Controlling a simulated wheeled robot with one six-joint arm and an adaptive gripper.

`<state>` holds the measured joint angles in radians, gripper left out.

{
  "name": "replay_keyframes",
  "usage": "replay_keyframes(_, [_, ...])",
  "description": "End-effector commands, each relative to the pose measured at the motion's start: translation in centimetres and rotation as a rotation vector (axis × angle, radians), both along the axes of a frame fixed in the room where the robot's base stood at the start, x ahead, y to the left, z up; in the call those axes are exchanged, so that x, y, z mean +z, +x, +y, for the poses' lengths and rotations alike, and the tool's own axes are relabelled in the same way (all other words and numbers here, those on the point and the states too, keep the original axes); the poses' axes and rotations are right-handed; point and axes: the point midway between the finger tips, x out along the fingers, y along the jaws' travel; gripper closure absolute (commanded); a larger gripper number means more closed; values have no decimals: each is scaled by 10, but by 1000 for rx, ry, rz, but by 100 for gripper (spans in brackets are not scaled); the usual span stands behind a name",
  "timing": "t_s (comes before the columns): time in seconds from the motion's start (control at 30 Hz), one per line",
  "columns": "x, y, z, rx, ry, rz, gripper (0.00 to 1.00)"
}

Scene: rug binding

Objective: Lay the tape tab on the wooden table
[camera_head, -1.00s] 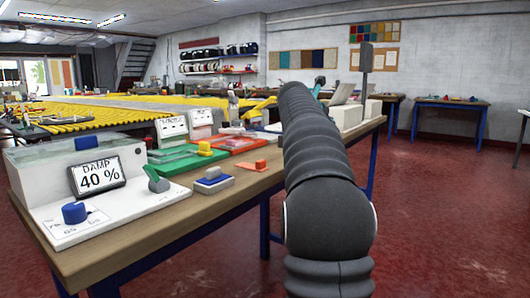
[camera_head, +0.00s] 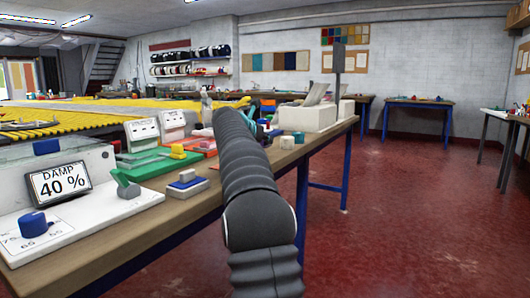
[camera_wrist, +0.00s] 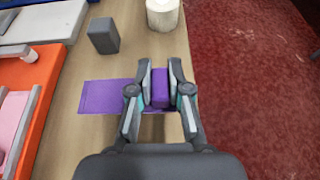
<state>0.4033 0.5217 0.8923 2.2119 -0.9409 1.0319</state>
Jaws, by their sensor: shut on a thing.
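The tape tab, a flat purple strip (camera_wrist: 103,95) with a raised purple block (camera_wrist: 159,90), shows in the wrist view. My gripper (camera_wrist: 160,85) is shut on the block, one finger on each side. The strip reaches out to the left under the left finger, over the wooden table (camera_wrist: 132,50). I cannot tell whether the strip touches the wood or hangs just above it. In the head view the wooden table (camera_head: 165,219) runs away from me, and my arm hides the tab and most of the gripper.
A dark grey block (camera_wrist: 103,35) and a cream cylinder (camera_wrist: 162,14) stand beyond the tab. An orange tray (camera_wrist: 38,75) lies to the left. The table's right edge is close to my gripper, with red floor beyond. A damp meter (camera_head: 60,182) stands at the table's near end.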

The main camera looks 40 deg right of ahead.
Motion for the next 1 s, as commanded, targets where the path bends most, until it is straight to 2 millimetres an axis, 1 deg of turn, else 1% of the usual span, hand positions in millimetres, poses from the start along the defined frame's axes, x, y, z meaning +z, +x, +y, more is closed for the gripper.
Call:
replay_keyframes(0.3, [-39,0,0,1,0,3,100])
replay_keyframes(0.67, [-42,0,0,1,0,0,100])
replay_keyframes(0.7, [-42,0,0,0,1,1,80])
replay_keyframes(0.8, [-42,0,0,0,1,1,58])
replay_keyframes(1.0, [-42,0,0,0,1,1,58])
